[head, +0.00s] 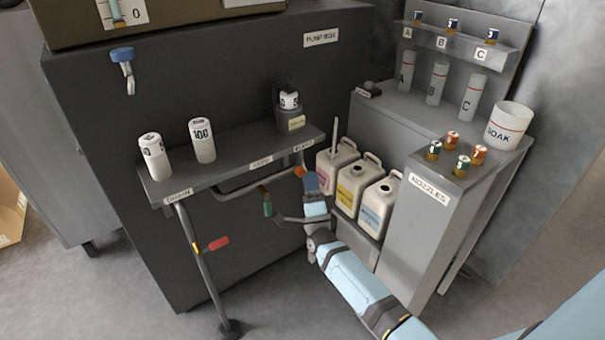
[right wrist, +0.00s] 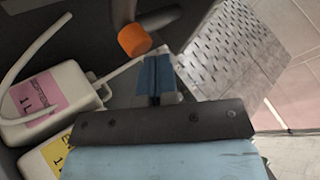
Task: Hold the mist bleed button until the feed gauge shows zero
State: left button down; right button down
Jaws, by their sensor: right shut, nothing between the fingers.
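An orange knob (head: 300,171) sits on the pipework under the right end of the shelf; it also shows in the right wrist view (right wrist: 134,40). I cannot read a label naming it as the mist bleed button. My right gripper (head: 311,180) is shut and empty, its blue fingertips close beside the knob. In the right wrist view the fingertips (right wrist: 154,62) are just below and right of the knob; I cannot tell whether they touch. A white scale marked 0 (head: 124,13), perhaps the feed gauge, is cut off at the top left. My left gripper is out of view.
The shelf (head: 232,161) carries white canisters (head: 202,140). Red (head: 219,243) and green (head: 267,208) handles are on the pipes below. Several labelled jugs (head: 378,207) stand right of my gripper, beside the nozzle stand (head: 428,215). Open floor lies in front.

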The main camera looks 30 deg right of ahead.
jog(key=shift+w+a+r+h+b, duration=0.3)
jog(key=shift+w+b, duration=0.25)
jog(key=shift+w, duration=0.05)
dwell(0.9)
jog(key=shift+s+f, duration=0.1)
dwell(1.8)
jog(key=shift+s+d+f, duration=0.15)
jog(key=shift+s+f, duration=0.3)
jog(key=shift+f, duration=0.05)
jog(key=shift+s+d+f, duration=0.15)
jog(key=shift+s+f, duration=0.3)
jog(key=shift+f, duration=0.05)
jog(key=shift+s+d+r+p, duration=0.2)
jog(key=shift+s+p, duration=0.65)
jog(key=shift+s, duration=0.35)
jog(key=shift+s+d+r+p, duration=0.1)
jog(key=shift+s+d+p, duration=0.1)
jog(key=shift+s+p, duration=0.8)
jog(key=shift+s, duration=0.2)
